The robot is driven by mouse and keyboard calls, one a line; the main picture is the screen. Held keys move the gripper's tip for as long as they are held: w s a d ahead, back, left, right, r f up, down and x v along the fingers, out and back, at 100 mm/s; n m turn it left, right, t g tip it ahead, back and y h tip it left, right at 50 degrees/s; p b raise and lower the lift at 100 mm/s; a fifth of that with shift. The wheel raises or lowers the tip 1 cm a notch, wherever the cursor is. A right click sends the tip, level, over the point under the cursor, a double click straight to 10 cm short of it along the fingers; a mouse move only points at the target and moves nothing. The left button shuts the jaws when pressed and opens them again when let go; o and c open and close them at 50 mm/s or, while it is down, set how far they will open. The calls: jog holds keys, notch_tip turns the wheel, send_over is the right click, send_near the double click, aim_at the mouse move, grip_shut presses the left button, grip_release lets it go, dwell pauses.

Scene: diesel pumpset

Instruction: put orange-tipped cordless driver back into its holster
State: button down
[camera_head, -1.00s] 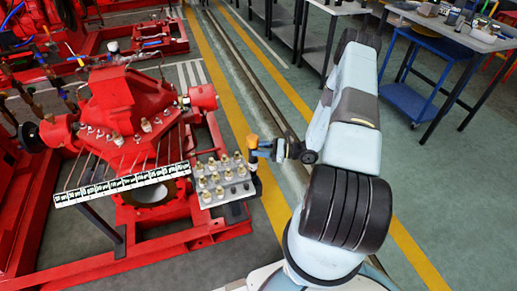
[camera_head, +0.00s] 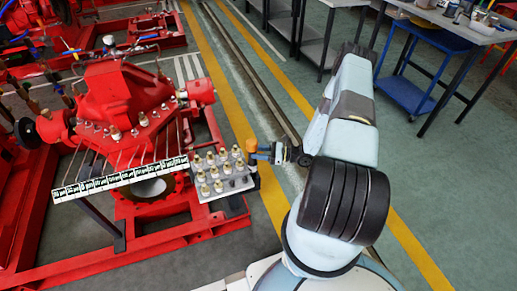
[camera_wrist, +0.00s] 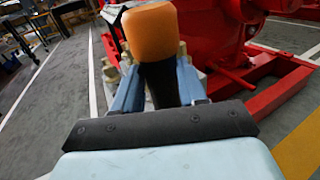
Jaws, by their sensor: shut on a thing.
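The orange-tipped cordless driver (camera_head: 251,145) is upright in my gripper (camera_head: 263,154), at the right end of the metal tray. In the wrist view its orange end (camera_wrist: 152,33) is up and its dark body (camera_wrist: 160,84) is between my two blue fingers, which are shut on it. Its lower part is hidden in the wrist view. In the head view a dark shape (camera_head: 255,179) is below the driver at the tray's right edge. I cannot tell whether this is the holster or the driver's lower body, so I cannot tell whether they touch.
The metal tray (camera_head: 232,187) holds several brass-coloured fittings just left of my gripper. A white-and-black labelled strip (camera_head: 120,180) runs left from it, before the red pump machine (camera_head: 122,95). A blue cart (camera_head: 408,100) and workbenches stand at the back right. The floor between is clear.

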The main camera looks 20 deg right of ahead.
notch_tip(320, 180, down, 8)
dwell(0.7)
jog(key=shift+f, duration=0.1)
dwell(1.3)
jog(key=c, duration=0.5)
grip_release()
jog(key=shift+c, duration=0.2)
jog(key=v, duration=1.3)
jog(key=shift+d, duration=0.35)
jog(key=shift+s, duration=0.15)
